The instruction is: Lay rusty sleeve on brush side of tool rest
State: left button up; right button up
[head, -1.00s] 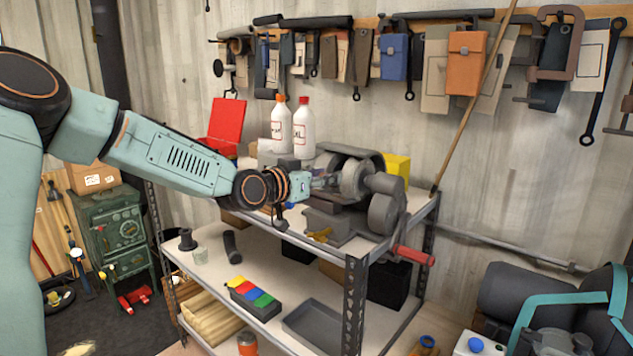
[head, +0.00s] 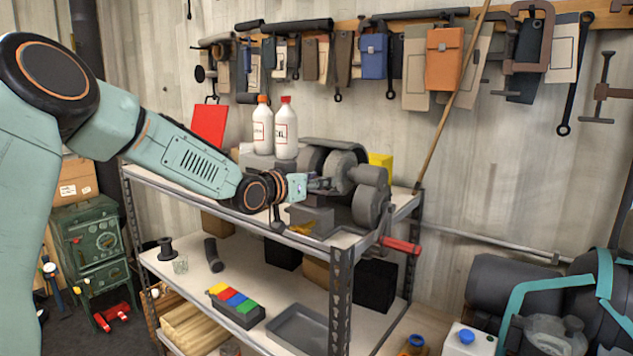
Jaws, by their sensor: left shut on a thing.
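The bench grinder (head: 370,207), with grey round wheels, stands on the top shelf of the metal rack. My left gripper (head: 319,184) reaches in from the left and is at the grinder's left side, close to a wheel (head: 340,172). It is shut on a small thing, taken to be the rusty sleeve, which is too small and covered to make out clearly. The tool rest and its brush side cannot be told apart from the grinder's dark parts here. My right gripper is not in view.
A yellow box (head: 381,163) is behind the grinder. A red handle (head: 401,245) sticks out in front. The lower shelf holds a grey tray (head: 297,326) and coloured blocks (head: 231,297).

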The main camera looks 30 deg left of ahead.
pick_arm(q)
jog(key=shift+a, duration=0.1)
jog(key=o, duration=0.9)
jog(key=shift+w, duration=0.1)
jog(key=o, duration=0.4)
jog(key=shift+w+f, duration=0.1)
jog(key=shift+w, duration=0.1)
jog(key=shift+s, duration=0.2)
jog(key=shift+s, duration=0.1)
jog(key=shift+r, duration=0.25)
notch_tip(320, 180, up, 10)
jog(key=shift+f, duration=0.2)
